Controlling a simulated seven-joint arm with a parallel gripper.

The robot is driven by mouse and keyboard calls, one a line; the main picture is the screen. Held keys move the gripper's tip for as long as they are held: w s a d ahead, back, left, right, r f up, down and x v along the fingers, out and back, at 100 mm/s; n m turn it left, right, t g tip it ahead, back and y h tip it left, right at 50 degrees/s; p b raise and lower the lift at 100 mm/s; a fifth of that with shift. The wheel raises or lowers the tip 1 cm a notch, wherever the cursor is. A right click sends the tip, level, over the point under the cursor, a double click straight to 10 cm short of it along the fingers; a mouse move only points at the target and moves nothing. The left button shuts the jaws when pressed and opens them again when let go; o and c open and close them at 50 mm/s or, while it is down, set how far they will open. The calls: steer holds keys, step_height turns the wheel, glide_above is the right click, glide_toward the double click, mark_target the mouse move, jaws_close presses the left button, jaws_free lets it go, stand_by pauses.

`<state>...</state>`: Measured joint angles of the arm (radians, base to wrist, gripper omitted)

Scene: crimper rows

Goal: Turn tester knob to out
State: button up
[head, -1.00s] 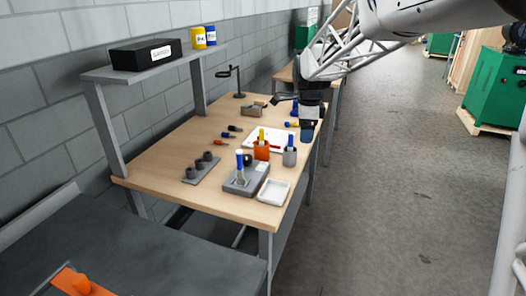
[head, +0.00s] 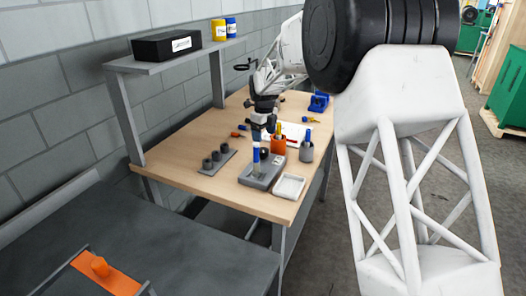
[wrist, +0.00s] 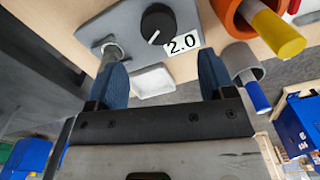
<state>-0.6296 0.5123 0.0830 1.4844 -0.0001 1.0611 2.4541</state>
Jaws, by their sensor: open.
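The tester is a grey box (head: 262,173) near the front of the wooden bench. It also shows in the wrist view (wrist: 118,25). In the head view my gripper (head: 259,131) is above the tester's back side. The left finger partly hides the post in the wrist view.
An orange cup (head: 278,146) and a grey cup (head: 306,153) holding pens stand close to the tester. A white tray (head: 289,187) lies in front right. A shelf (head: 170,55) overhangs the bench's left side.

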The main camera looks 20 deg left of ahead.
mark_target(263, 150)
steer(key=shift+a+f, duration=0.1)
steer(key=shift+a, duration=0.15)
steer(key=shift+f, duration=3.9)
steer(key=c, duration=0.9)
steer(key=shift+n, duration=0.3)
